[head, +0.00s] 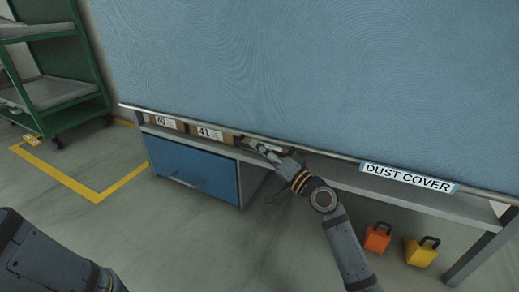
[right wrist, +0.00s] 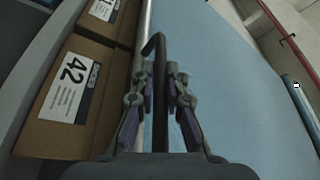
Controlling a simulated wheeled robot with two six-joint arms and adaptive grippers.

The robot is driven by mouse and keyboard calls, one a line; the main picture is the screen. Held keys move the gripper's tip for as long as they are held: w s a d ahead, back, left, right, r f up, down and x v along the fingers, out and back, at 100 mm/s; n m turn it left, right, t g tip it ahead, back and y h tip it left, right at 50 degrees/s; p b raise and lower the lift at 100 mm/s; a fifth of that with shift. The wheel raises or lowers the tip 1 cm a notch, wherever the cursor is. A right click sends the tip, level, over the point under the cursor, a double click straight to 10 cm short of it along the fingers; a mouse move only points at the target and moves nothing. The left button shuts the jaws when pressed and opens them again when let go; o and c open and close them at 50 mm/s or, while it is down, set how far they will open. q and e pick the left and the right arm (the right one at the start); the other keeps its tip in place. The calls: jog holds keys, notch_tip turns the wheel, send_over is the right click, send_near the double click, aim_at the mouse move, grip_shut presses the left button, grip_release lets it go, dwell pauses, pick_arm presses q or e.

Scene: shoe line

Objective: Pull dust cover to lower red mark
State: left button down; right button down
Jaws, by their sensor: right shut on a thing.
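The blue dust cover (head: 300,65) hangs down over the shelf unit, with a pale bar (head: 320,153) along its lower edge and a "DUST COVER" label (head: 408,177) at the right. My right gripper (head: 262,149) is at this bar, left of the label. In the right wrist view it is shut on a dark rod (right wrist: 158,85) with a bent, hooked end. The hook lies over or beside the cover's bar (right wrist: 145,25); I cannot tell if it touches. No red mark can be made out on the unit. My left gripper is out of view; only its arm shows at lower left.
Shoe boxes (head: 208,132) marked 40 and 41 stand on the shelf below the cover, and box 42 (right wrist: 75,95) is close beside my right gripper. A blue drawer unit (head: 190,170) is below. Orange (head: 377,238) and yellow (head: 421,252) weights stand on the floor.

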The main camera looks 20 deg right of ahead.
jog(key=c, duration=1.4)
grip_release()
jog(key=shift+o, duration=0.2)
jog(key=v, duration=0.7)
jog(key=shift+s, duration=0.2)
jog(key=shift+d+f, duration=0.15)
